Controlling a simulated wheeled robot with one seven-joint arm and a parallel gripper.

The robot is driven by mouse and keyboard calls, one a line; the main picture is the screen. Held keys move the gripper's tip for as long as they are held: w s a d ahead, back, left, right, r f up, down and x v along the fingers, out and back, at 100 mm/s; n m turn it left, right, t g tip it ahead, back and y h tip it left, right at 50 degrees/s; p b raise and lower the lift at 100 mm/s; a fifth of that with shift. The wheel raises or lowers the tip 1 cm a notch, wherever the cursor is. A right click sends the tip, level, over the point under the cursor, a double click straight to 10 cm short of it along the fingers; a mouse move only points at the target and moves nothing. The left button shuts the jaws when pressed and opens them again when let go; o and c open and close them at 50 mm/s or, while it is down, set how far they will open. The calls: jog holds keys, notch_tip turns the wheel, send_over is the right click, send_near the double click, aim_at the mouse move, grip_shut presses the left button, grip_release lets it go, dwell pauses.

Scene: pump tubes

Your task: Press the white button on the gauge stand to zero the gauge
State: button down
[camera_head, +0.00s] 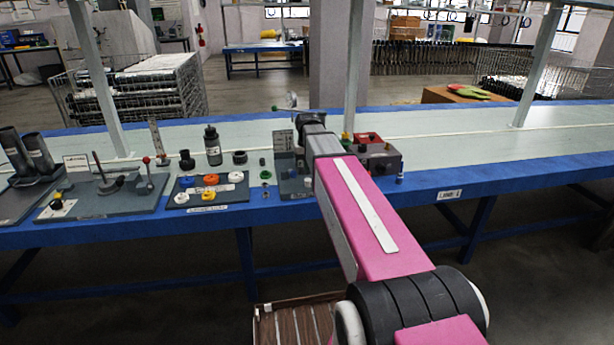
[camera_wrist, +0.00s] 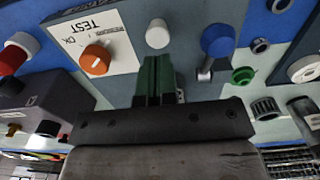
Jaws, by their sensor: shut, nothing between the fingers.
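The white button (camera_wrist: 157,33) shows in the wrist view as a small round cap on a grey-blue panel. My gripper (camera_wrist: 157,62) has its green fingers shut with nothing between them. Their tips appear just below the button in the picture; I cannot tell whether they touch it. An orange knob (camera_wrist: 96,58) on a white TEST label is left of the button, and a blue-headed lever (camera_wrist: 217,42) is right of it. In the head view my arm covers the fingertips and the button. Part of the grey gauge stand (camera_head: 283,140) shows beside the arm's end.
A red-topped grey box (camera_head: 385,158) stands just right of my arm. The blue-edged bench (camera_head: 500,178) is clear further right.

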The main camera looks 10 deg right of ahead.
notch_tip(320, 180, up, 8)
send_over(312, 196)
jog(key=w+a, duration=0.1)
jog(key=w, duration=0.3)
jog(key=shift+w+a+f, duration=0.1)
jog(key=shift+a, duration=0.05)
dwell(0.6)
jog(key=s+f, duration=2.1)
jog(key=f, duration=0.4)
jog(key=shift+s, duration=0.25)
